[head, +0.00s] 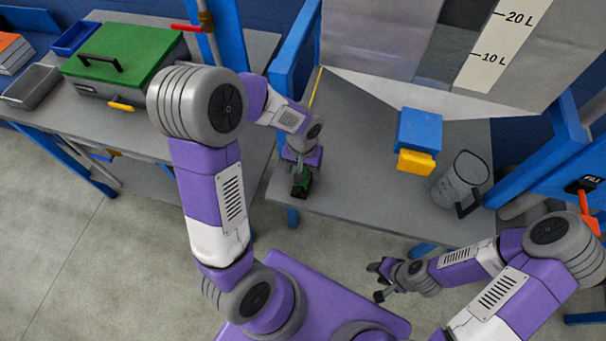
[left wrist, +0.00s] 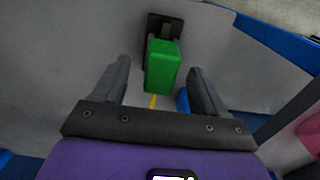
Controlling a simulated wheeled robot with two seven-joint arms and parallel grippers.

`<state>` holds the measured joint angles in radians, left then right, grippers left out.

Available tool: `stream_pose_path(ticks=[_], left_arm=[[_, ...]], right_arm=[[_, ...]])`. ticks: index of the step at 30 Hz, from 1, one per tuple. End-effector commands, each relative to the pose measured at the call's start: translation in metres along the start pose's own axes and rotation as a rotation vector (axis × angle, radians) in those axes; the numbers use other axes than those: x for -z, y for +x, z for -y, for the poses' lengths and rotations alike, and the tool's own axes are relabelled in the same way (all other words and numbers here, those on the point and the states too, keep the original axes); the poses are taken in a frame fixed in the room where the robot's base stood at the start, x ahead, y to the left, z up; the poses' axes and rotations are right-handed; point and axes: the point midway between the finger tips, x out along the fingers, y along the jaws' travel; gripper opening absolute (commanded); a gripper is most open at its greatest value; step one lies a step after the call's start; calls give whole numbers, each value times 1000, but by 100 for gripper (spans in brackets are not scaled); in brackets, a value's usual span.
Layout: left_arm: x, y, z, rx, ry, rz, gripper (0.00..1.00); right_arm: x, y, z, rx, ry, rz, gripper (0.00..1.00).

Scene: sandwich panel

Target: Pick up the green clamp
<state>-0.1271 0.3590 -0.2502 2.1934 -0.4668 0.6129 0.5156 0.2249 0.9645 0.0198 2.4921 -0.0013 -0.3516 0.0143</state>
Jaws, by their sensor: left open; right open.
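The green clamp (head: 301,182) lies on the grey bench near its front left edge, below my left gripper in the head view. In the left wrist view the clamp (left wrist: 162,65) shows a green block with a dark part behind it. My left gripper (left wrist: 158,80) is open, with one finger on each side of the clamp's near end. I cannot tell whether the fingers touch it; gaps show on both sides. My left gripper (head: 300,174) partly covers the clamp in the head view. My right gripper (head: 377,281) is open and empty, in front of the bench.
A blue block with a yellow front (head: 418,135) and a clear jug (head: 463,183) stand to the right on the bench. A blue post (head: 294,60) rises at the bench's left. A green-lidded box (head: 120,60) stands on the left table. The bench's middle (head: 355,160) is clear.

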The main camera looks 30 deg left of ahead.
Motion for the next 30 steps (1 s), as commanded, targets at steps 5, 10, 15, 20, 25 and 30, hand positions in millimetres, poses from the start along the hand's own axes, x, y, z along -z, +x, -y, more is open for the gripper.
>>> stream_pose_path(ticks=[5,10,15,20,25,30], left_arm=[[-3,31,2,0,0,4,72],[-2,46,2,0,0,1,72],[-2,44,1,-1,0,0,72],[-2,44,1,-1,0,0,51],[-2,44,1,-1,0,0,25],[-2,44,1,-1,0,0,7]], right_arm=[[2,14,-5,0,0,-2,43],[2,18,-7,0,0,-2,43],[2,17,-6,0,0,-2,43],[2,17,-6,0,0,-2,43],[2,17,-6,0,0,-2,43],[2,17,-6,0,0,-2,43]])
